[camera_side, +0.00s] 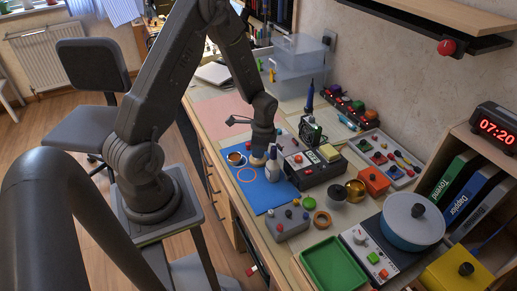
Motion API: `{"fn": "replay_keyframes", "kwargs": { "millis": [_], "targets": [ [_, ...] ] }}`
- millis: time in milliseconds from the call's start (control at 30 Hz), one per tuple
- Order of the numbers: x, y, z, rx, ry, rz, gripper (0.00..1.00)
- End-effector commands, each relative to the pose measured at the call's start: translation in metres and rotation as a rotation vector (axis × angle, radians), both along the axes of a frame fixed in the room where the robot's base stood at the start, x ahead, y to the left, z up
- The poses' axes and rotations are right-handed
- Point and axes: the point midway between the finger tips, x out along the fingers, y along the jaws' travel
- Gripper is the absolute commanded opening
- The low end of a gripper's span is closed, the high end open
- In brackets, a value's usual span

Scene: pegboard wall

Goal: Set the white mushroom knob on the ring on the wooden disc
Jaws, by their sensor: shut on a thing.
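My gripper (261,152) points down over the blue mat (268,197) and is shut. A pale, rounded thing (257,161) shows right at its tip and looks like the white mushroom knob, mostly covered by the gripper. I cannot tell whether it touches anything below. A brown disc with a pale ring (236,159) lies just left of the gripper; it may be the wooden disc, but it is too small to be sure. An orange ring outline (246,174) lies on the mat, below and left of the gripper.
A white bottle-like thing (271,172) stands close right of the gripper. A black device (315,168) stands beyond it. A grey box with knobs (287,222), a green tray (333,265) and a blue pot (411,226) are nearer. The mat's near-left part is clear.

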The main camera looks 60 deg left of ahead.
Motion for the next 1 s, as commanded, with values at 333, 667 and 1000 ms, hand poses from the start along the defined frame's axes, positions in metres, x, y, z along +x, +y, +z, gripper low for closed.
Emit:
{"fn": "replay_keyframes", "kwargs": {
  "millis": [333,667,1000],
  "targets": [
    [0.0001,0.0,-0.0009,0.0,0.0,0.0,0.0],
    [0.0001,0.0,-0.0063,0.0,0.0,0.0,0.0],
    [0.0,0.0,-0.0066,0.0,0.0,0.0,0.0]
  ]
}}
